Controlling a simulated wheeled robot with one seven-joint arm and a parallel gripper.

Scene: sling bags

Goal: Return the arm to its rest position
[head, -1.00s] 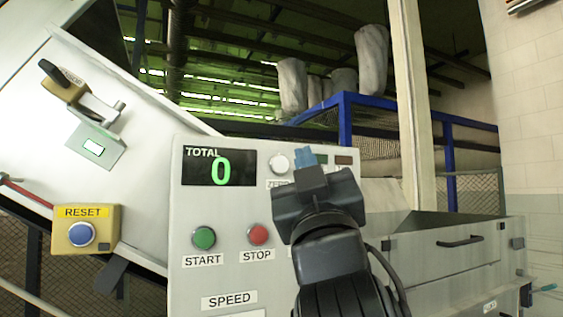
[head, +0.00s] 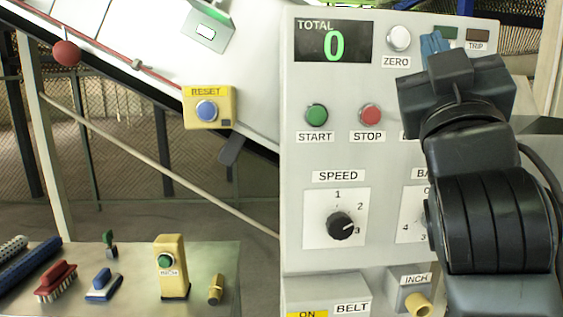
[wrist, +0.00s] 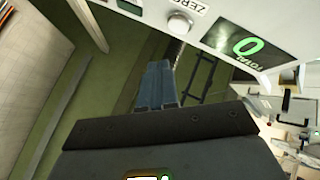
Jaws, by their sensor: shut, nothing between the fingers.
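My gripper (head: 433,43) shows at the upper right of the head view, raised in front of the control panel (head: 300,150). Its blue fingers are shut together with nothing between them, and they also show in the wrist view (wrist: 157,86). In the head view the fingertips are just right of the white ZERO button (head: 398,38). I cannot tell whether they touch the panel. My arm hides part of the panel's right side, including part of a second dial's scale. The display (head: 333,42) reads TOTAL 0 in green.
The panel carries a green START button (head: 316,114), a red STOP button (head: 370,115) and a SPEED dial (head: 341,226). A yellow RESET box (head: 208,107) is on the white chute. At lower left, a table (head: 215,255) holds brushes (head: 56,281) and a yellow button post (head: 170,266).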

